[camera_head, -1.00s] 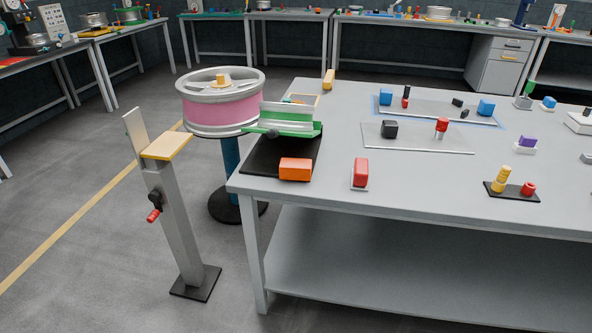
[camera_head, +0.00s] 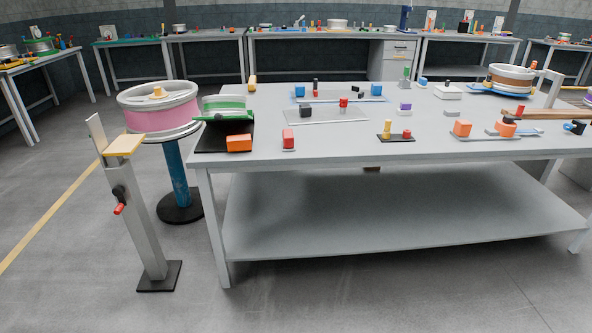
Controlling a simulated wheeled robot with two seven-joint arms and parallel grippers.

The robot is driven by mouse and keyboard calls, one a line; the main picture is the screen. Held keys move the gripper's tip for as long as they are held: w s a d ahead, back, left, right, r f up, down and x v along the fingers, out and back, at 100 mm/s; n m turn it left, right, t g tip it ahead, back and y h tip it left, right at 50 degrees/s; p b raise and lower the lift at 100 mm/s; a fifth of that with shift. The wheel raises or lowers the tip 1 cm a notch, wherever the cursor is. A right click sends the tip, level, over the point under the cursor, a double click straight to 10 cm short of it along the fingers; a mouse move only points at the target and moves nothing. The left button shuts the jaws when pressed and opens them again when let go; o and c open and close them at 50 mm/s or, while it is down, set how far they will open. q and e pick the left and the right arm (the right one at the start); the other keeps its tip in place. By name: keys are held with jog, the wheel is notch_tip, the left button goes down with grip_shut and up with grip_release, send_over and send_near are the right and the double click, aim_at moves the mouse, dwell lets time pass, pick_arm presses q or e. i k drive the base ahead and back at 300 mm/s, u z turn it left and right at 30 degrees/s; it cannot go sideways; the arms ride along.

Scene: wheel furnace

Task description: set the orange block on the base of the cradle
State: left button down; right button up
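An orange block (camera_head: 239,143) lies at the front edge of a black mat (camera_head: 211,140) on the left end of the workbench. A green and grey trough-like holder (camera_head: 225,107) stands on the same mat, behind the block. It may be the cradle, but I cannot tell for sure. Another orange block (camera_head: 462,127) stands on a thin grey plate (camera_head: 485,137) further right, beside a rounded orange piece (camera_head: 506,128). Neither of my grippers shows in the view.
A pink-banded wheel (camera_head: 160,118) sits on a blue post left of the workbench (camera_head: 350,150). A grey stand with a yellow top (camera_head: 124,145) is in front of it. A red block (camera_head: 288,138) and several small parts are on the bench. Floor is clear in front.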

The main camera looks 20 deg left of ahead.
aim_at(239, 142)
jog(key=z, duration=0.75)
jog(key=i, duration=1.05)
jog(key=u, duration=0.3)
jog(key=i, duration=1.3)
jog(key=u, duration=0.85)
